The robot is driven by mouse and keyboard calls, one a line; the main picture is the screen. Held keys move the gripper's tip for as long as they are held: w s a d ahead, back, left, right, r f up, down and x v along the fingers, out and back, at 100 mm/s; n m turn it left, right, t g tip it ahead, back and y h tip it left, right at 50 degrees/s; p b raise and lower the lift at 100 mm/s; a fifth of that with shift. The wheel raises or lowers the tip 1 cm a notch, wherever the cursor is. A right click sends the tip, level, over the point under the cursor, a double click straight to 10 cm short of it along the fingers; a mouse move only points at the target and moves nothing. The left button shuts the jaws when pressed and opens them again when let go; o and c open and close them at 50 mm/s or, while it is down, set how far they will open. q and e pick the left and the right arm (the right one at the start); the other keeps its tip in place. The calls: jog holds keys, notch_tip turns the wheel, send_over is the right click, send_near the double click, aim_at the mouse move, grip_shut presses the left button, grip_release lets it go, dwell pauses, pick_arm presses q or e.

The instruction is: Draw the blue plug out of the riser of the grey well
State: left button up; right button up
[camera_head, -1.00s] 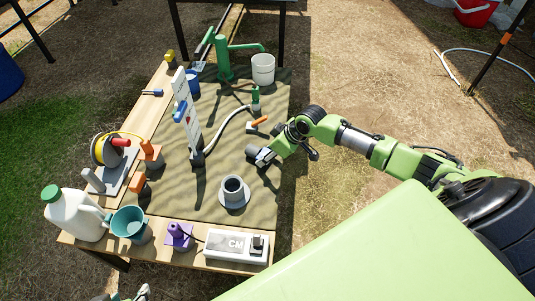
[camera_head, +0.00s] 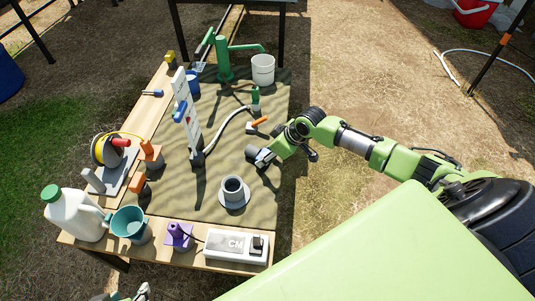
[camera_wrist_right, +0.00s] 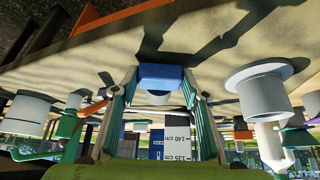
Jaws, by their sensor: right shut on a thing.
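The grey well (camera_head: 234,203) stands on the green mat, near the front of the table. Its riser (camera_head: 233,182) is upright, with a dark open mouth and no blue in it. It also shows in the right wrist view (camera_wrist_right: 257,97). My right gripper (camera_head: 261,157) is beyond the well and to its right, apart from it. In the right wrist view the blue plug (camera_wrist_right: 160,77) sits between its two fingertips, which are shut on it. In the head view the plug's blue is hard to make out. My left gripper (camera_head: 141,292) barely shows at the bottom edge; its jaws are unclear.
A white staff (camera_head: 187,105) with a blue slider stands left of my right gripper. An orange-handled valve (camera_head: 258,122) lies beyond it. A white CM box (camera_head: 236,247), purple bottle (camera_head: 178,238), teal cup (camera_head: 130,224) and jug (camera_head: 77,215) line the front. Bare mat surrounds the well.

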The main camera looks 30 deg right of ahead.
jog(key=shift+s+f, duration=0.3)
jog(key=shift+f, duration=0.2)
jog(key=shift+c, duration=0.5)
jog(key=o, duration=1.2)
jog(key=shift+c, duration=0.2)
jog(key=shift+w, duration=0.15)
jog(key=shift+r, duration=0.3)
jog(key=v, duration=1.1)
jog(key=shift+r, duration=0.25)
jog(key=shift+d, duration=0.15)
